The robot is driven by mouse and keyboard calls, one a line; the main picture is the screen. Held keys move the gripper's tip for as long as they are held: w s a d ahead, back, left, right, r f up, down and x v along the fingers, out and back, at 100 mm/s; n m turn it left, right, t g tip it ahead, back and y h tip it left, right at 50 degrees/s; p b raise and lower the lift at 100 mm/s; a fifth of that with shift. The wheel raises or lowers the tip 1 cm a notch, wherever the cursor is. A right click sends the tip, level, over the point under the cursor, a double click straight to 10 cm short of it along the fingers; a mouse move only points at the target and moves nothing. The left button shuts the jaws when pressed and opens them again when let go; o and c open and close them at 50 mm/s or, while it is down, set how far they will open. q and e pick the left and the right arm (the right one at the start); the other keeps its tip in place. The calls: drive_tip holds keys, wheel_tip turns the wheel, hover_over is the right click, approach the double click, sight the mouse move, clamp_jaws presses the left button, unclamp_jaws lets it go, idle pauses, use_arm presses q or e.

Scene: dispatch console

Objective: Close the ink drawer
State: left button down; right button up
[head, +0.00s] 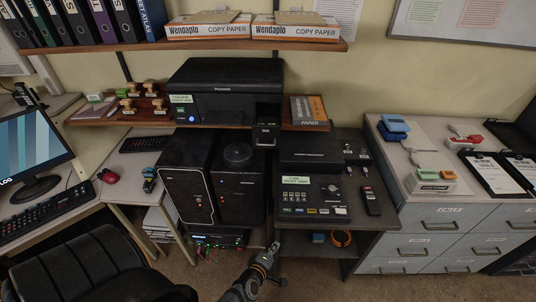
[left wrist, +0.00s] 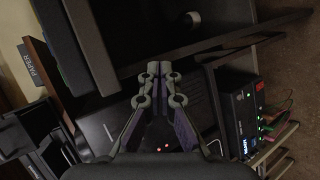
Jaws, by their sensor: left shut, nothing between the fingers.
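The black printer (head: 222,92) stands on a wooden shelf above the desk. At its lower right front, the small black ink drawer (head: 265,136) juts out past the shelf edge, with a pale label on it. It appears pulled out. My left gripper (head: 271,252) is at the bottom middle of the head view, low in front of the desks, well below and apart from the drawer. In the left wrist view the same gripper (left wrist: 158,74) has its fingertips together with nothing between them. I cannot single out the drawer clearly there. My right gripper is not seen.
A paper box (head: 309,110) sits right of the printer. Two black computer towers (head: 240,190) stand below the shelf. A control console (head: 310,198) is on the dark desk to the right. A black chair (head: 85,265) is at the lower left. A cabled box (head: 218,240) sits low under the towers.

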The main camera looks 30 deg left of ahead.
use_arm(q)
drive_tip(key=w+r+n, duration=0.1)
drive_tip(key=r+n, duration=0.1)
drive_tip(key=r, duration=0.1)
drive_tip(key=w+a+r+n+t+y, duration=0.1)
drive_tip(key=r+n, duration=0.1)
drive_tip(key=r, duration=0.1)
drive_tip(key=w+a+r+n+t, duration=0.1)
drive_tip(key=w+r+n, duration=0.1)
drive_tip(key=r, duration=0.2)
drive_tip(key=shift+w+a+y, duration=0.1)
drive_tip(key=shift+y, duration=0.3)
wheel_tip(320, 180, up, 8)
drive_tip(key=a+n+t+y, duration=0.1)
drive_tip(key=a+n+y, duration=0.1)
drive_tip(key=n, duration=0.4)
drive_tip(key=n+y, duration=0.4)
drive_tip(key=n, duration=0.8)
approach(266, 142)
drive_tip(key=v, duration=0.7)
drive_tip(key=p+x, duration=0.3)
drive_tip(key=x, duration=0.9)
drive_tip(key=shift+w+a+r, duration=0.1)
drive_tip(key=shift+w+a, duration=0.45)
drive_tip(key=shift+w, duration=0.25)
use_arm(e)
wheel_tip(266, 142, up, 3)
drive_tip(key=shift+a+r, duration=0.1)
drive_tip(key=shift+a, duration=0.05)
